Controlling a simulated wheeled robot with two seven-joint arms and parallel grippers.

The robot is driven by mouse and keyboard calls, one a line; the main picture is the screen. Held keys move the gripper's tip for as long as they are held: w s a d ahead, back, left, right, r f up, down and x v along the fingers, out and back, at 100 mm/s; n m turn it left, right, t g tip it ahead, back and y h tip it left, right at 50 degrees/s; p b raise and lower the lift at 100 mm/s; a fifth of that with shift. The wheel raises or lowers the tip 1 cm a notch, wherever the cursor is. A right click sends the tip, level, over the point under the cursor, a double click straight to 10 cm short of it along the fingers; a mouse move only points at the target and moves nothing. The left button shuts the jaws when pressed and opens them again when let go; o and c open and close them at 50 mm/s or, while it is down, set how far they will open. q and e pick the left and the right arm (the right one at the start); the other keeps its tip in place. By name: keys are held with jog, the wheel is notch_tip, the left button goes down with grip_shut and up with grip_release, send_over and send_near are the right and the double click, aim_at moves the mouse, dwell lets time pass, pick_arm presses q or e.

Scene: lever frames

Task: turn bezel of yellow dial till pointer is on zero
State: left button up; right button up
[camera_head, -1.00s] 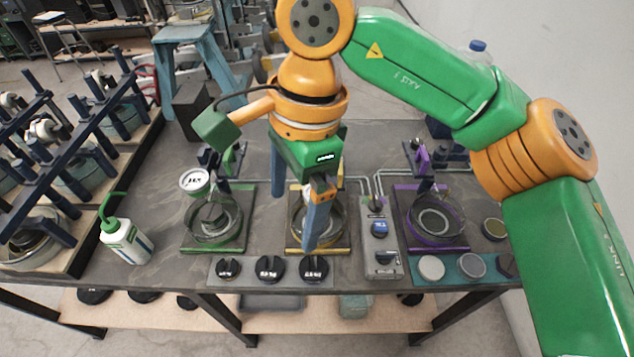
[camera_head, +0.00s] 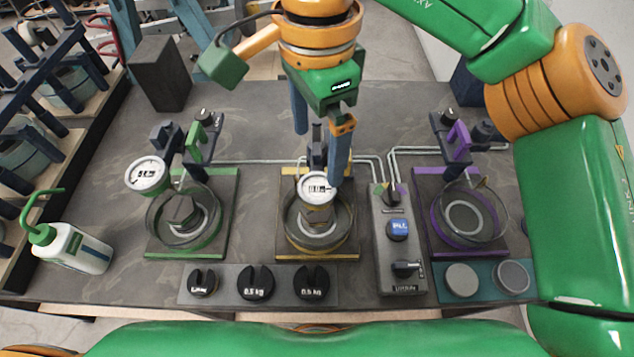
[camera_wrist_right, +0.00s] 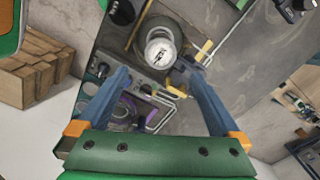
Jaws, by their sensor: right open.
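The yellow dial (camera_head: 315,188) is a round white-faced gauge above a glass dish on the yellow-edged stand (camera_head: 345,256). Its face shows dark print, too small to read a pointer. In the right wrist view the dial (camera_wrist_right: 161,48) lies just beyond the fingertips, near the middle. My right gripper (camera_head: 319,155) is open, pointing down, with its fingers above and behind the dial; one fingertip appears close to the dial's right rim. Contact cannot be told. My left gripper is not in view.
A green stand with its dial (camera_head: 147,174) is at left, a purple stand (camera_head: 418,215) at right. A grey control box (camera_head: 398,250) stands beside the yellow stand. Black weights (camera_head: 255,282) line the front.

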aim_at(317, 187)
jog(key=shift+f+b, duration=0.4)
jog(key=shift+f, duration=0.8)
notch_tip(317, 187, down, 6)
jog(key=shift+f+p, duration=0.2)
jog(key=shift+p, duration=0.45)
jog(key=shift+w, duration=0.1)
jog(key=c, duration=1.3)
jog(key=shift+f+n+b, duration=0.25)
jog(key=shift+n+b, duration=0.15)
jog(key=shift+b, duration=0.2)
jog(key=shift+n+b, duration=0.4)
jog(key=shift+n, duration=0.3)
jog(key=shift+r+n, duration=0.25)
jog(key=shift+n, duration=0.45)
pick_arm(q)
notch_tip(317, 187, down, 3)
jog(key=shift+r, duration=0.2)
pick_arm(e)
jog(key=o, duration=1.3)
jog(key=shift+r, duration=0.1)
